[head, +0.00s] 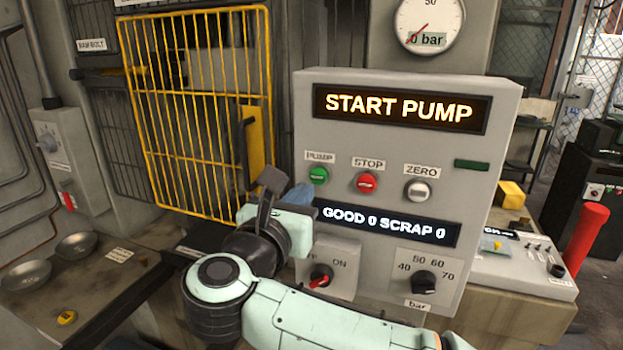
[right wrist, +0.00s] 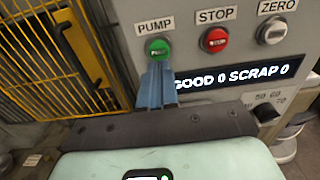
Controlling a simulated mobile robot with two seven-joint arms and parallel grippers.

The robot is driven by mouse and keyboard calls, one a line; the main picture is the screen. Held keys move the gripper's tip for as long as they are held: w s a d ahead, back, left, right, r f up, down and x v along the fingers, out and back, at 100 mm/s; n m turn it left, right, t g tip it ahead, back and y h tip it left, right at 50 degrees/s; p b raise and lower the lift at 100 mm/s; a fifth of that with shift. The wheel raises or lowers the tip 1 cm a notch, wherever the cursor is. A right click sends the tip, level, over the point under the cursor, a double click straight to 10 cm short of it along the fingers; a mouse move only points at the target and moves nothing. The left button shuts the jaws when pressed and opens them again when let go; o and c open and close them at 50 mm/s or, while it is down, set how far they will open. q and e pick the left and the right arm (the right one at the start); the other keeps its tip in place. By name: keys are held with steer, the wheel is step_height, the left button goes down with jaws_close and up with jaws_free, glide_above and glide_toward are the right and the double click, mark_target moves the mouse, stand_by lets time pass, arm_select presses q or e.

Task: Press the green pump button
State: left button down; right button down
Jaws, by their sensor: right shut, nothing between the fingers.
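The green pump button (head: 318,176) sits under the PUMP label on the grey control panel (head: 400,150), left of the red stop button (head: 366,183). It also shows in the right wrist view (right wrist: 158,49). My right gripper (head: 303,192) is shut and empty, with its blue fingertips just below the green button. In the right wrist view the fingertips (right wrist: 158,68) overlap the button's lower edge; I cannot tell whether they touch it. The panel's upper display (head: 398,108) reads START PUMP. My left gripper is not in view.
A white zero button (head: 418,190) is right of the stop button. Below are a GOOD 0 SCRAP 0 display (head: 385,223), a red switch (head: 320,277) and a black dial (head: 424,282). A yellow cage door (head: 200,110) stands left. The gauge (head: 429,22) reads near 0 bar.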

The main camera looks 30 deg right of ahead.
mark_target(318, 177)
steer(key=p+x, duration=0.1)
steer(key=x, duration=0.3)
steer(key=shift+w+d, duration=0.2)
